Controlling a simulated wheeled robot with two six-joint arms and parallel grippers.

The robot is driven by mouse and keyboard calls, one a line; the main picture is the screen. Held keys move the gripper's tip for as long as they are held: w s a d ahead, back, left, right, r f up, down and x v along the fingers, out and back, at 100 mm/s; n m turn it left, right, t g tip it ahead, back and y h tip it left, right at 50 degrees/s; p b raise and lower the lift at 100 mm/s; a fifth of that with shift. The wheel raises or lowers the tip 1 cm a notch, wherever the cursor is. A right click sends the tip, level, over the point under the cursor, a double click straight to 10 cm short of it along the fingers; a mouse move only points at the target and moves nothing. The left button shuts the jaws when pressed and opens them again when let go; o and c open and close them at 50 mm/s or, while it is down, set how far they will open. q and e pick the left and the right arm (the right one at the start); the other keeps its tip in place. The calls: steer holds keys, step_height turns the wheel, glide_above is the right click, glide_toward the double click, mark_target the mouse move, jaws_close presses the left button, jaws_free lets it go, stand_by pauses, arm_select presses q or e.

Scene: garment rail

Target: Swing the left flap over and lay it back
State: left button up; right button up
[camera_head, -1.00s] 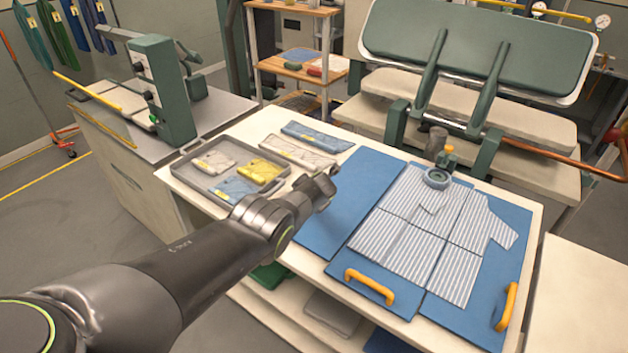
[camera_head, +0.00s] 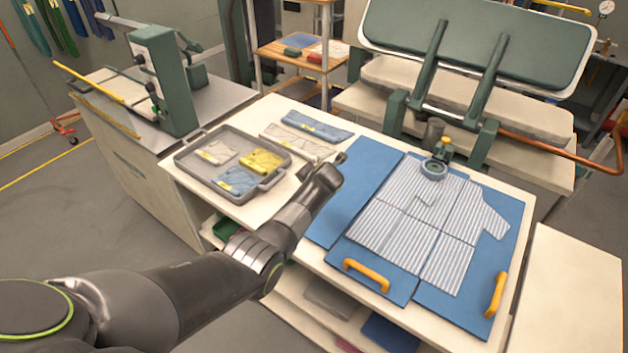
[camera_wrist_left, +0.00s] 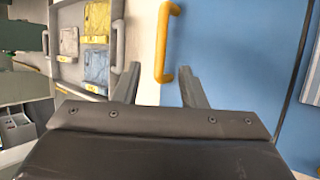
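The left flap (camera_head: 352,195) is a bare blue panel lying flat at the left of the folding board. It also shows in the left wrist view (camera_wrist_left: 232,60), with a yellow handle (camera_wrist_left: 162,40) along its left edge. A blue-striped shirt (camera_head: 425,215) lies spread on the middle panel and the right flap (camera_head: 455,312). My left gripper (camera_head: 335,172) is over the left flap's outer edge; in the left wrist view its fingers (camera_wrist_left: 160,85) are apart, with the handle's near end between and ahead of them. I cannot tell whether they touch it. My arm hides that handle in the head view.
A grey tray (camera_head: 190,158) with folded garments stands left of the board, with other folded garments (camera_head: 318,126) behind it. Yellow handles mark the middle panel (camera_head: 366,275) and right flap (camera_head: 496,295). A press (camera_head: 475,45) stands behind.

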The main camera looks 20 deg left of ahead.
arm_select(q)
steer(key=shift+v, duration=2.9)
